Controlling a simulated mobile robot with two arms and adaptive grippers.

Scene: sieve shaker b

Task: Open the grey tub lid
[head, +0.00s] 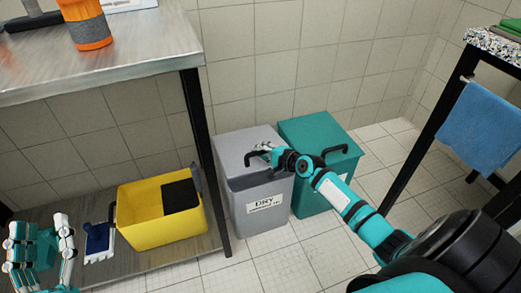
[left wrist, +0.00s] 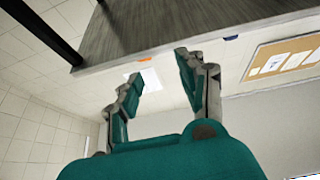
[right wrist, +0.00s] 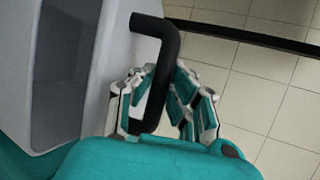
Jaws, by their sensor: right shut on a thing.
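The grey tub (head: 262,207) stands on the floor beside the table's right end, with a label on its front. Its grey lid (head: 232,146) has a black handle (head: 252,157). A darker grey band shows below the lid's front edge; I cannot tell for sure how far the lid is raised. My right gripper (head: 268,150) is at the handle. In the right wrist view, the fingers of my right gripper (right wrist: 165,100) are closed around the black handle (right wrist: 162,50). My left gripper (head: 42,250) is open and empty at the lower left, also seen in the left wrist view (left wrist: 157,72).
A teal tub (head: 318,165) with a black handle stands right against the grey one. A yellow bin (head: 160,225) and a blue brush (head: 98,240) are on the table's lower shelf. A table leg (head: 208,160) rises close left of the grey tub. A blue towel (head: 480,125) hangs at right.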

